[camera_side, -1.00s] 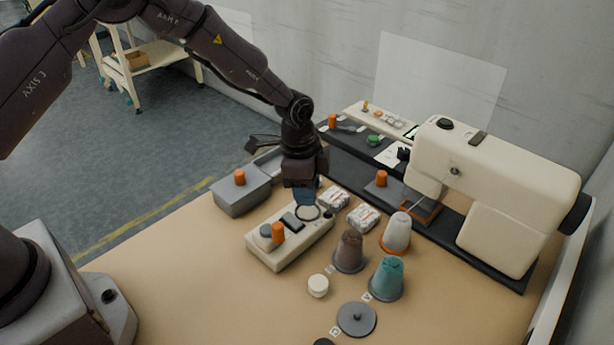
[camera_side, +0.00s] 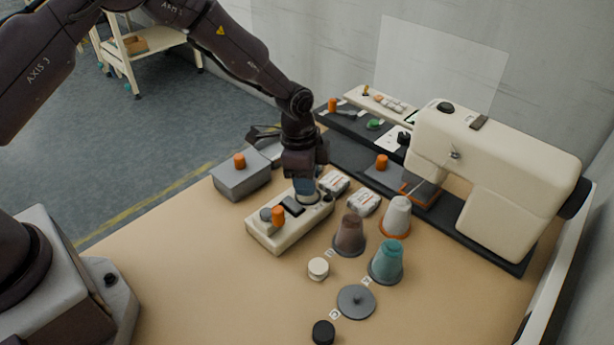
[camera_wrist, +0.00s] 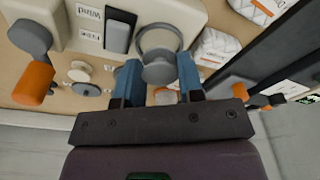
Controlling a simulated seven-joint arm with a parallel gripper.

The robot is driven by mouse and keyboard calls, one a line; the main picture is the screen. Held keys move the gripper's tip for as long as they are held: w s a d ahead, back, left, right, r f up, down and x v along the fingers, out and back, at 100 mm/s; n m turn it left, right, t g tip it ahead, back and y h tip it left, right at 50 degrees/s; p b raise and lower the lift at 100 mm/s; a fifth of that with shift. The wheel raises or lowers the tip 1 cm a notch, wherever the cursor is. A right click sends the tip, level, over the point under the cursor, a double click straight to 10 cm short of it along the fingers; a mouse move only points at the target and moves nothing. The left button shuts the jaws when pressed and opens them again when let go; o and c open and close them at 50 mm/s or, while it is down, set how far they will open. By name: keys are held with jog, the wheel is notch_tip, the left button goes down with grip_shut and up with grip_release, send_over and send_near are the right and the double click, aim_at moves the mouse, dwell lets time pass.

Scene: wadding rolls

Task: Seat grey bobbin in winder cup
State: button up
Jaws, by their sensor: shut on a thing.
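My gripper (camera_side: 306,190) has its blue fingers shut on the grey bobbin (camera_wrist: 160,73), seen between the fingertips in the wrist view. In the side view the fingers hide the bobbin. The winder (camera_side: 264,238) is a cream block with a dark switch, a grey knob and an orange piece on it. Its cup shows as a grey ring (camera_wrist: 144,36) in the wrist view, just past the bobbin. In the side view my fingers are right above the cup, hiding part of it. I cannot tell whether bobbin and cup touch.
White packets (camera_side: 362,203) lie right of the winder. Brown (camera_side: 350,235), white (camera_side: 397,216) and teal (camera_side: 387,262) thread cones stand nearer the sewing machine (camera_side: 500,165). A grey box (camera_side: 240,182) sits left. The front left tabletop is clear.

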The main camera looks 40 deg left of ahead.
jog(key=shift+f, duration=0.25)
jog(key=shift+f, duration=0.25)
jog(key=shift+f, duration=0.4)
dwell(0.6)
jog(key=o, duration=0.9)
jog(key=shift+o, duration=0.4)
jog(key=shift+s+d, duration=0.1)
jog(key=shift+s, duration=0.05)
jog(key=shift+c, duration=1.1)
